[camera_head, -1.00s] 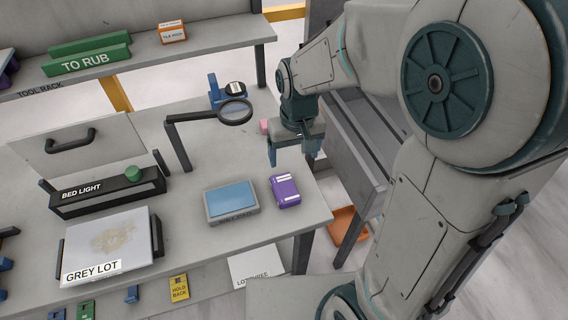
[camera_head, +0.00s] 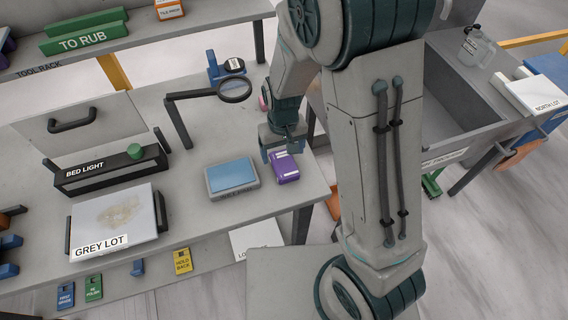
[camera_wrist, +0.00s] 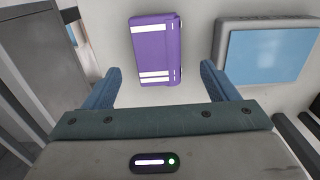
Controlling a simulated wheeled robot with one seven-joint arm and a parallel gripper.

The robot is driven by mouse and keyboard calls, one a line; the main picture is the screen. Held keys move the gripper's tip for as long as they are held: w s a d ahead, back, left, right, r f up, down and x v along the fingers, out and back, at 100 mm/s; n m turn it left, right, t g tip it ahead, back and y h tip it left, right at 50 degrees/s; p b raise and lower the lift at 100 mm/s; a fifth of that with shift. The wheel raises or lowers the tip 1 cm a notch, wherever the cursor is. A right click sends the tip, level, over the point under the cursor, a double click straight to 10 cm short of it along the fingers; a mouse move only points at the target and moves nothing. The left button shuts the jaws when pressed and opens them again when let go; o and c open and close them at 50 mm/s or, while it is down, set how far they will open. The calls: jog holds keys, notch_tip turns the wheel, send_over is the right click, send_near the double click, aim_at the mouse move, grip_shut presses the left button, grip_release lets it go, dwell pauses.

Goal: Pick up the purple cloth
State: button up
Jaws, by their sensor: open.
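The purple cloth (camera_head: 285,168) lies folded on the grey bench near its right end. In the wrist view the purple cloth (camera_wrist: 155,50) is a flat block with white stripes, lying ahead of my fingertips and between their lines. My gripper (camera_head: 279,150) is just behind the cloth in the head view, with its fingers apart. In the wrist view my gripper (camera_wrist: 160,82) is open and empty, its two blue fingers on either side of the cloth's near end. I cannot tell how high the fingers are above the bench.
A grey box with a blue top (camera_head: 232,177) sits close to the left of the cloth. A magnifier on a black arm (camera_head: 235,89) stands behind. The Grey Lot slab (camera_head: 115,217) and Bed Light bar (camera_head: 110,171) are further left. The bench's right edge is near.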

aim_at(284, 162)
jog(key=shift+w+d+f+p, duration=0.1)
jog(key=shift+f+p, duration=0.2)
jog(key=shift+f, duration=0.95)
jog(key=shift+d+f+p, duration=0.1)
jog(key=shift+f+p, duration=0.15)
jog(key=shift+f, duration=0.95)
jog(key=c, duration=1.1)
jog(key=shift+a+r, duration=0.1)
jog(key=shift+r, duration=0.05)
jog(key=shift+r, duration=0.5)
jog(key=r, duration=0.1)
jog(key=r+b, duration=0.1)
jog(key=r, duration=0.1)
jog(key=shift+w, duration=0.3)
jog(key=w+d+r, duration=0.2)
jog(key=w, duration=0.1)
jog(key=w+d+r+b, duration=0.1)
jog(key=w+d+r, duration=0.1)
jog(key=w, duration=0.1)
jog(key=w+d+r+b, duration=0.1)
jog(key=w+d+r, duration=0.1)
jog(key=w+d, duration=0.1)
jog(key=shift+r, duration=0.4)
